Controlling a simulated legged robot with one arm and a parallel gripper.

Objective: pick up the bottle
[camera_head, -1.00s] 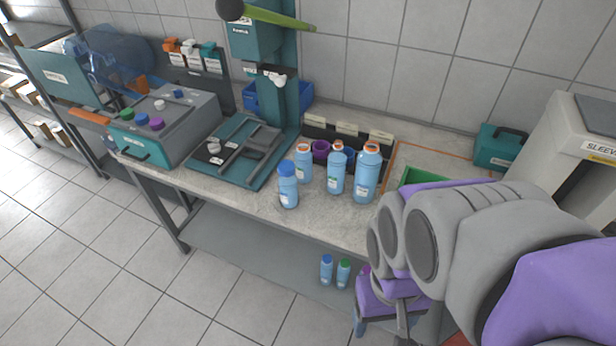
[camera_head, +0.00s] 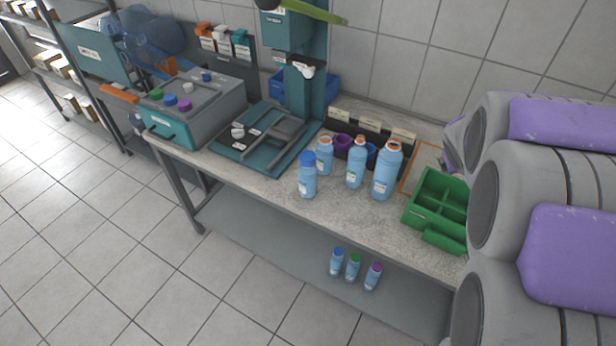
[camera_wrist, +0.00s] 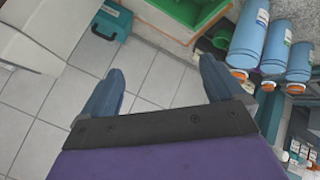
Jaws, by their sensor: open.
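Several light-blue bottles stand upright on the bench top (camera_head: 340,208) in the head view. One bottle (camera_head: 307,177) at the front left has a blue cap. Three others, a bottle (camera_head: 324,156), a bottle (camera_head: 356,165) and a larger bottle (camera_head: 386,173), show orange rims. In the wrist view, three bottles appear at the upper right, the nearest bottle (camera_wrist: 248,38) among them. My gripper (camera_wrist: 162,80) is open and empty, its two blue fingers apart and clear of the bottles. In the head view the gripper is not seen; my arm fills the right side.
A green divided tray (camera_head: 418,216) sits right of the bottles. A teal press (camera_head: 262,145) and a grey-teal machine (camera_head: 190,115) stand to the left. Three small bottles (camera_head: 353,267) stand on the lower shelf (camera_head: 270,250). A teal case (camera_wrist: 111,20) shows in the wrist view.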

